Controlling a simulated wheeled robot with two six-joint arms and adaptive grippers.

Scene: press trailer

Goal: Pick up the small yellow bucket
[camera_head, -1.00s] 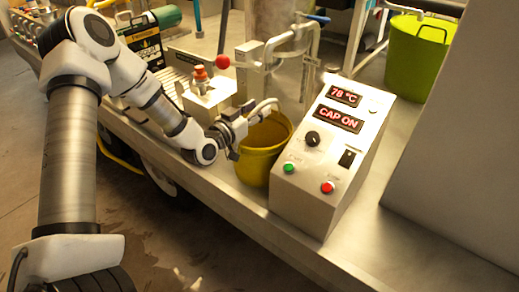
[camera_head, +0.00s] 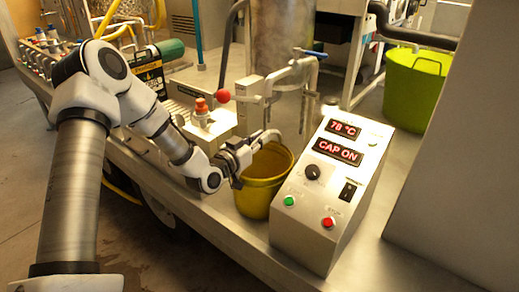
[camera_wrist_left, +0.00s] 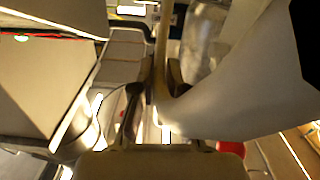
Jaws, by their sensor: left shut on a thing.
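The small yellow bucket (camera_head: 262,198) stands upright on the metal trailer bed, just left of the control panel. My left gripper (camera_head: 238,168) is at the bucket's left rim, shut on it. In the left wrist view, the fingers (camera_wrist_left: 154,92) close around a thin tan edge, with a large pale curved surface to the right. Part of the bucket's rim is hidden behind the gripper. I cannot see clear space under the bucket. My right gripper is not in view.
The sloped control panel (camera_head: 333,190) reads 78 °C and CAP ON, close against the bucket's right side. A larger green bucket (camera_head: 417,90) stands at the back right. The bed's front edge is near.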

